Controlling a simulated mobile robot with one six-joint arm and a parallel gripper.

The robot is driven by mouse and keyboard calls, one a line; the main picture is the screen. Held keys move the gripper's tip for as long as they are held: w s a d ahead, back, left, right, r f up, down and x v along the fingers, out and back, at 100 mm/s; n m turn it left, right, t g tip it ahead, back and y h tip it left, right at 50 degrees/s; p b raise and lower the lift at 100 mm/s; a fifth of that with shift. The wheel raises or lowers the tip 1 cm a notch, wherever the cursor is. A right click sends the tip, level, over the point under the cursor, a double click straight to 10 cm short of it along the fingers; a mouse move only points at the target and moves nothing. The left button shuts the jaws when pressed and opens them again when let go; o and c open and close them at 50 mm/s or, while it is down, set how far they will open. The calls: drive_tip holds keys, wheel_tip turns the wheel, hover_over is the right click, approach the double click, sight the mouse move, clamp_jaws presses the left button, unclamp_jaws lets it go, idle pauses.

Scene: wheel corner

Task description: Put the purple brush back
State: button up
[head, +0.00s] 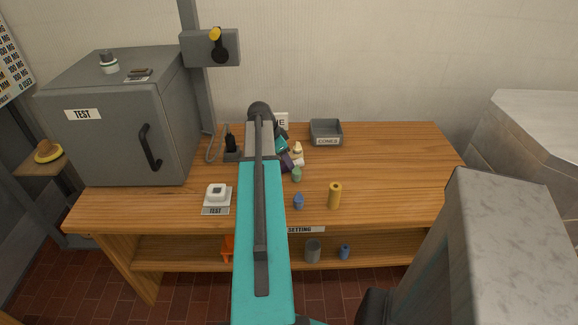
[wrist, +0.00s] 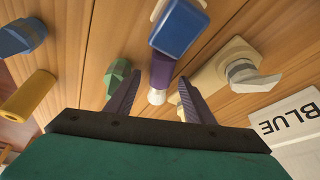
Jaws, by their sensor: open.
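A purple piece with a white end (wrist: 160,72), which looks like the purple brush, shows in the wrist view between and just beyond my fingertips. A blue block (wrist: 178,30) adjoins its far end; I cannot tell whether they are one thing. My gripper (wrist: 160,79) is open, with a finger on either side of the purple piece and no clear grip on it. In the head view my arm hides most of my gripper and the brush.
A green piece (wrist: 117,74), a yellow cylinder (wrist: 28,95) and a blue piece (wrist: 22,35) stand left in the wrist view. A beige fitting (wrist: 222,66) and a BLUE sign (wrist: 283,122) are right. A grey tray (head: 326,133) stands behind; the bench's right side is clear.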

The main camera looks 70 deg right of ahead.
idle(0.4)
clamp_jaws()
drive_tip(key=shift+r, duration=0.15)
wheel_tip(320, 180, up, 10)
drive_tip(key=b, duration=0.1)
idle(0.7)
idle(0.5)
